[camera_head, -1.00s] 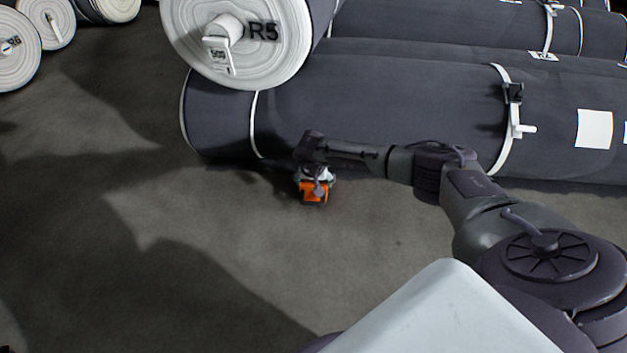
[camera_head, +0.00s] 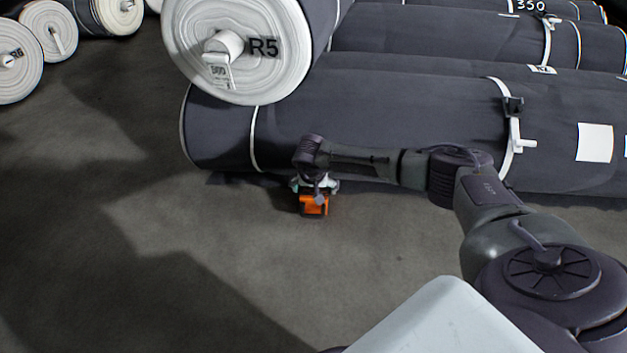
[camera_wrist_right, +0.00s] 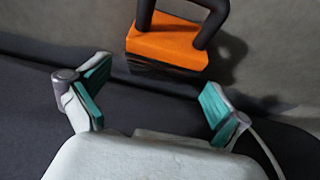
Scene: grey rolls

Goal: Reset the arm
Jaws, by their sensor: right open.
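My right arm comes in from the right in the head view and reaches over the front of a large dark grey roll (camera_head: 400,125). My right gripper (camera_head: 315,187) points down beside the roll's near side; its fingers are small there. In the right wrist view the right gripper (camera_wrist_right: 152,98) has its two teal-padded fingers spread wide, with nothing between them. An orange block with a dark handle (camera_wrist_right: 165,48) lies just beyond the fingertips; it also shows below the gripper in the head view (camera_head: 313,205). My left gripper is not in view.
A roll with a pale end marked R5 (camera_head: 240,48) rests on top of the front roll. More dark rolls lie behind. The grey floor (camera_head: 140,240) at left and front is clear.

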